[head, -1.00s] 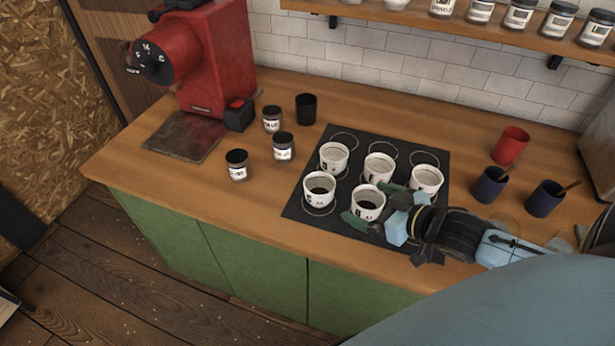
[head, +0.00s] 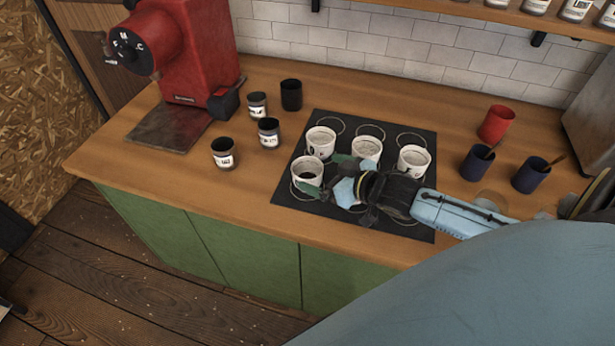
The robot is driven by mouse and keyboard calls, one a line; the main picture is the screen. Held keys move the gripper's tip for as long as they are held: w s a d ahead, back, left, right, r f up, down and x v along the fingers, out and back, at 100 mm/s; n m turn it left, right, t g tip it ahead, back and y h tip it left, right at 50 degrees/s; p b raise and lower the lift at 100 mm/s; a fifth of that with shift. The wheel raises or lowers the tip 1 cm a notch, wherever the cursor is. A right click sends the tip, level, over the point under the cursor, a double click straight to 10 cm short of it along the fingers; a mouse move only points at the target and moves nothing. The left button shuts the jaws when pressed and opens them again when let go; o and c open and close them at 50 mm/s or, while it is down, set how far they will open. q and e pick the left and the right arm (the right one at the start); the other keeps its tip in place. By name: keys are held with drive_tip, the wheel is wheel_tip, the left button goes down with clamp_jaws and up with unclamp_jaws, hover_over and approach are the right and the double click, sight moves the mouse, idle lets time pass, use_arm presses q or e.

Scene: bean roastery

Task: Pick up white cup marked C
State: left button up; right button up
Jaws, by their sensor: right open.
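The white cup marked C (head: 306,168) stands upright at the front left of the black mat (head: 290,196), with dark contents. Its letter is hard to read now. My right gripper (head: 325,174) reaches in from the right, low over the mat. Its green fingers are open, one by the cup's front and one by its right rear side. Whether they touch the cup cannot be told. Other white cups stand behind it: one at the back left (head: 320,142), one in the middle (head: 366,150) and one at the right (head: 413,162). My left gripper is not in view.
Lidded jars (head: 223,155) and a black cup (head: 291,95) stand left of the mat, near the red grinder (head: 198,50). A red cup (head: 495,124) and dark blue cups (head: 477,163) stand to the right. The counter's front left is clear.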

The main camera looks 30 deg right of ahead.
sight(314, 170)
drive_tip(key=shift+x, duration=1.8)
drive_tip(key=shift+a, duration=0.15)
drive_tip(key=shift+c, duration=0.2)
drive_tip(key=c, duration=1.2)
